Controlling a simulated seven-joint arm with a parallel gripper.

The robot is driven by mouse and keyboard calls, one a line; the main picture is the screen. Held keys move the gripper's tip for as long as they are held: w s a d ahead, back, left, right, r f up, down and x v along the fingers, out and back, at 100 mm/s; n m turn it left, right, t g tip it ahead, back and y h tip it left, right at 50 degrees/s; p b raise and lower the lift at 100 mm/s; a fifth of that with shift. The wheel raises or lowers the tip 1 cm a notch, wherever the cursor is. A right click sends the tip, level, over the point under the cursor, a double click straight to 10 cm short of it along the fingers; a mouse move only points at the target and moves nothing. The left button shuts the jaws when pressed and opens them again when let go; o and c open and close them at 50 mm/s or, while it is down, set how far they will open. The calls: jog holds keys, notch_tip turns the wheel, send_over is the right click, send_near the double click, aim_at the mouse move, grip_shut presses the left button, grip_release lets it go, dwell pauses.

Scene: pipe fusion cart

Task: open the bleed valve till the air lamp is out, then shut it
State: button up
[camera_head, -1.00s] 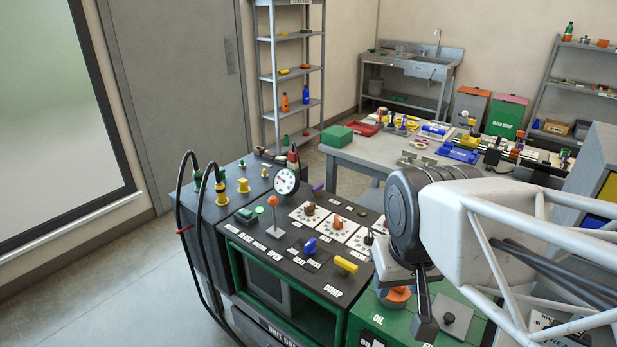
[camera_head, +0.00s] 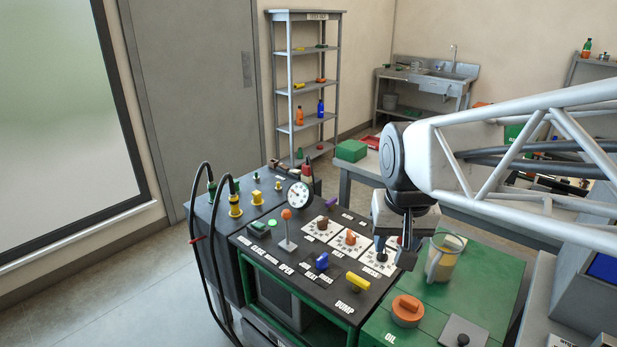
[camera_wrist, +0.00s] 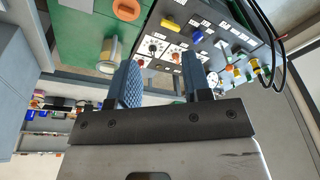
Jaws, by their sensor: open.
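The black control panel (camera_head: 262,240) carries knobs, levers and small printed labels. I cannot make out which part is the bleed valve or which lamp is the air lamp. A yellow handle (camera_head: 358,282) sits by the DUMP label, a blue knob (camera_head: 322,261) to its left, and a purple lever (camera_head: 331,205) at the back. A round green lamp or button (camera_head: 272,223) is near the left. My gripper (camera_head: 396,252) is open and empty by the nearest white dial, partly hiding it. In the wrist view its two fingers (camera_wrist: 163,80) are apart, with the dials beyond them.
A clear jug (camera_head: 443,258) with yellowish content stands just right of my gripper on the green cabinet (camera_head: 490,275). An orange cap (camera_head: 407,311) is in front. A gauge (camera_head: 300,195), an upright orange-knobbed lever (camera_head: 287,230) and black hoses (camera_head: 199,250) stand at left.

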jog(key=w+r+m, duration=0.1)
jog(key=w+m, duration=0.1)
jog(key=w, duration=1.4)
jog(key=m+g, duration=0.2)
jog(key=m, duration=0.3)
send_over(331, 200)
jog(key=f, duration=2.4)
jog(key=shift+s+d+f, duration=0.1)
jog(key=shift+s+f, duration=0.15)
jog(key=shift+f, duration=0.05)
jog(key=shift+w+f+m, duration=0.3)
jog(key=shift+f, duration=0.05)
jog(key=shift+f, duration=3.95)
